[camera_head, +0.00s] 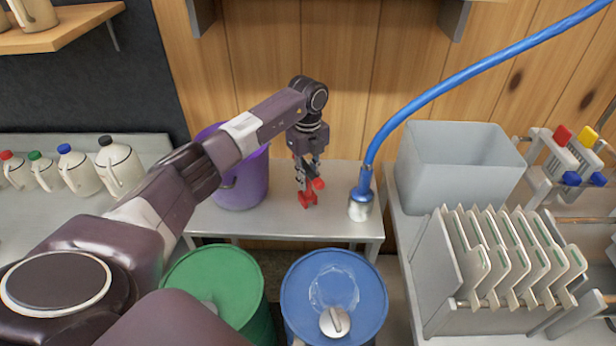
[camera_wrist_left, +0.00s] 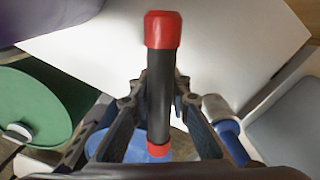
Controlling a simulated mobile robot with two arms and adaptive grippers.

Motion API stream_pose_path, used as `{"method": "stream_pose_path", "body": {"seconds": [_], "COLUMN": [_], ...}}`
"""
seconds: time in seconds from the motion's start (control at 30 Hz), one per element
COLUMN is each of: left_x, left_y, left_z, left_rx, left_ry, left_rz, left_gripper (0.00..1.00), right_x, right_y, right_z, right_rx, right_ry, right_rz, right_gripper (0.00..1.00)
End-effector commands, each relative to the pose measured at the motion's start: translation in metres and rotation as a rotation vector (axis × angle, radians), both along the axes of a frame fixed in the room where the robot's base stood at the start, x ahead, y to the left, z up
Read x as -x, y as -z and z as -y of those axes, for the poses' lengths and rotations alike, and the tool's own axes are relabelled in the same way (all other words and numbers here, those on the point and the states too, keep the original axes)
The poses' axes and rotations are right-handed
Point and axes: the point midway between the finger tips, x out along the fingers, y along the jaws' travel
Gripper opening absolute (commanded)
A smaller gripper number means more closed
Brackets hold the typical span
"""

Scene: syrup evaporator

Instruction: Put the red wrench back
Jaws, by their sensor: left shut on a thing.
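The red wrench (camera_head: 307,199) is in my left gripper (camera_head: 307,180), over the small grey table (camera_head: 270,222) in the middle of the head view. In the left wrist view the wrench (camera_wrist_left: 162,32) shows as a black bar with a red cap at the top and a red part lower down. The fingers of my left gripper (camera_wrist_left: 158,88) are closed on it from both sides. Its lower red end is close to the tabletop; I cannot tell if it touches. My right gripper is not in view.
A purple bucket (camera_head: 241,180) stands left of the wrench, and a silver fitting (camera_head: 360,208) on a blue hose (camera_head: 425,100) stands to its right. Green (camera_head: 225,272) and blue (camera_head: 355,265) drums stand in front. A grey bin (camera_head: 460,165) is at the right.

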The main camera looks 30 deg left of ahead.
Motion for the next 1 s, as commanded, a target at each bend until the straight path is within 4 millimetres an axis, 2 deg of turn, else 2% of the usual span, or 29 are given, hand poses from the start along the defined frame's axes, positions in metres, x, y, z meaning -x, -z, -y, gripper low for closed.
{"method": "stream_pose_path", "body": {"seconds": [0.2,0.23,0.4,0.6,0.8,1.0], "left_x": [-0.0005,-0.0006,-0.0004,0.0002,0.0001,-0.0001], "left_y": [-0.0001,-0.0002,0.0,0.0011,0.001,0.0007], "left_z": [-0.0002,-0.0003,-0.0002,-0.0003,-0.0003,-0.0002], "left_rx": [0.0,0.0,0.0,-0.001,-0.001,-0.001], "left_ry": [-0.001,-0.001,0.0,0.0,0.0,0.0], "left_rz": [0.002,0.002,0.002,-0.001,0.0,0.0], "left_gripper": [0.0,0.2,0.37,0.38,0.6,0.6], "right_x": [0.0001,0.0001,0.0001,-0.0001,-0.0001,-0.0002], "right_y": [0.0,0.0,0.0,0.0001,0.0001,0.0], "right_z": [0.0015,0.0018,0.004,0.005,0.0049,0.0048], "right_rx": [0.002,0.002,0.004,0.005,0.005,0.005], "right_ry": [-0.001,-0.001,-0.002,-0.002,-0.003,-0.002], "right_rz": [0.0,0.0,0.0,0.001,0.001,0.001], "right_gripper": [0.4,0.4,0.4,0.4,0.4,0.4]}}
